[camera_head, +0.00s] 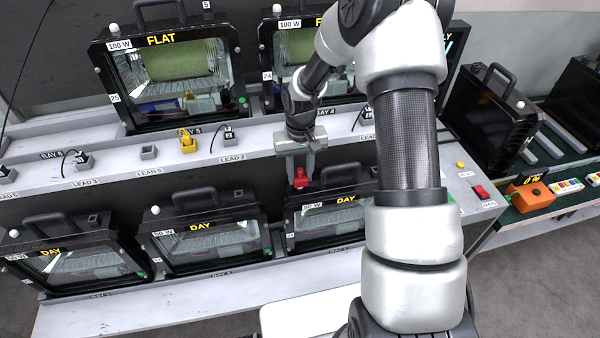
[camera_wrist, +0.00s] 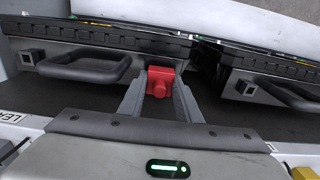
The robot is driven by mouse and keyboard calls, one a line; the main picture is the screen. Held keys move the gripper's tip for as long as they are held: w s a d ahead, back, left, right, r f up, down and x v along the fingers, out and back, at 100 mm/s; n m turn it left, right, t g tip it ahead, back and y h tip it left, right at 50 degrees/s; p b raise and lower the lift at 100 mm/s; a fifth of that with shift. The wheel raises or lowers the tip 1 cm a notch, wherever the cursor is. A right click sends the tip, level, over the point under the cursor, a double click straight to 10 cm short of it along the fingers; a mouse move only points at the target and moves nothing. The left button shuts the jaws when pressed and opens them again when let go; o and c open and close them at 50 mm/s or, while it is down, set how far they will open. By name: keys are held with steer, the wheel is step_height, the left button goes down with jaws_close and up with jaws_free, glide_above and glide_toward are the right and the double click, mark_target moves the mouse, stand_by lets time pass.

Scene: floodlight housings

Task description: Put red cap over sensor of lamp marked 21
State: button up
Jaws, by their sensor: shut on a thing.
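My gripper (camera_head: 300,184) is shut on the red cap (camera_head: 301,176), held between its two fingers. The cap is at the top left corner of the right lamp (camera_head: 335,220) in the front row, which is marked DAY. In the wrist view, the cap (camera_wrist: 160,76) lies between the fingers (camera_wrist: 160,88), at the end of a lamp's top beside its handle (camera_wrist: 85,70). No white sensor shows on this corner; the cap and fingers cover that spot. I cannot tell whether the cap touches the lamp. The lamp's small number tag is too small to read surely.
Two more DAY lamps, the middle one (camera_head: 205,240) and the left one (camera_head: 75,258), show white knobs at their top left corners. Behind is a grey ledge (camera_head: 110,165) with a yellow part (camera_head: 187,141). FLAT lamps (camera_head: 175,75) stand at the back.

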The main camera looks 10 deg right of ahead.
steer(key=shift+f+b, duration=0.6)
steer(key=o, duration=1)
